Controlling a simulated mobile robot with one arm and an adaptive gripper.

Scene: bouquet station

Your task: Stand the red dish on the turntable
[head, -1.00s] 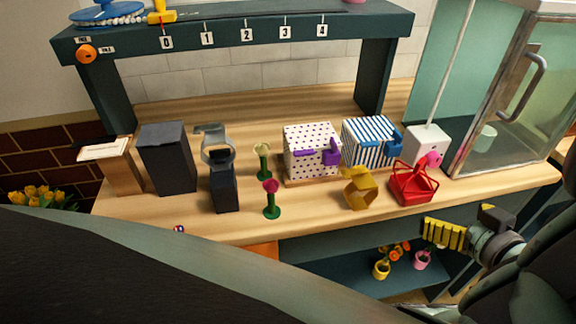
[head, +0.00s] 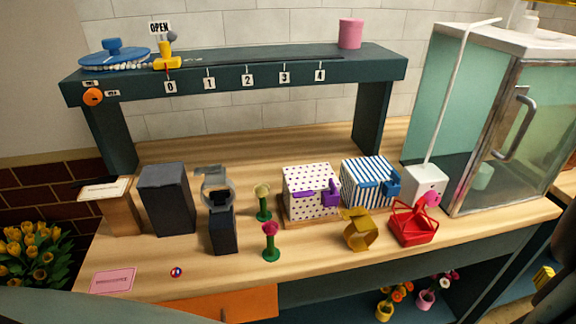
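A red open dish (head: 414,228) with raised bars like a basket handle stands upright on the right part of the wooden counter. A blue round disc with a knob and a beaded rim, which looks like the turntable (head: 113,58), sits at the left end of the dark raised shelf. Only a small yellow piece of my gripper (head: 543,277) shows at the lower right edge, below the counter and apart from the dish. Its fingers are mostly out of frame, so its opening is hidden.
A white block with a pink knob (head: 426,182) and a glass cabinet (head: 500,120) are to the right. The raised shelf (head: 240,68) spans the back.

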